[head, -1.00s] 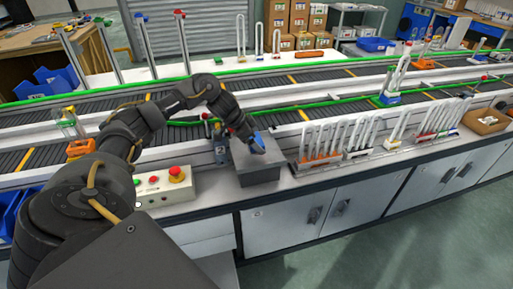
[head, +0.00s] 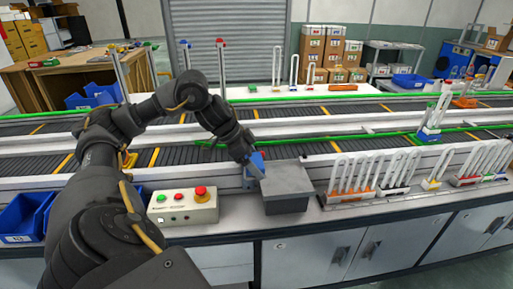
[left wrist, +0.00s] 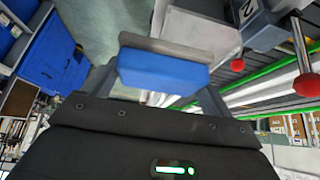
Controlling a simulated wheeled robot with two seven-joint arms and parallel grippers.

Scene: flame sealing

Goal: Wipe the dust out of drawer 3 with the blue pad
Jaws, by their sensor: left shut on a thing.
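My left gripper (head: 255,163) is shut on the blue pad (head: 260,157), just left of a grey box on the bench. In the left wrist view the blue pad (left wrist: 163,72) shows large between the fingers, with a grey strip along its upper edge. No open drawer and no dust can be made out, and I cannot tell which front is drawer 3. My right gripper is not in view.
The grey box (head: 285,190) stands on the bench beside a control box (head: 183,207) with a red button. Blue bins (head: 22,215) are at the left. Racks of white tubes (head: 352,175) stand right. A conveyor (head: 300,118) runs behind.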

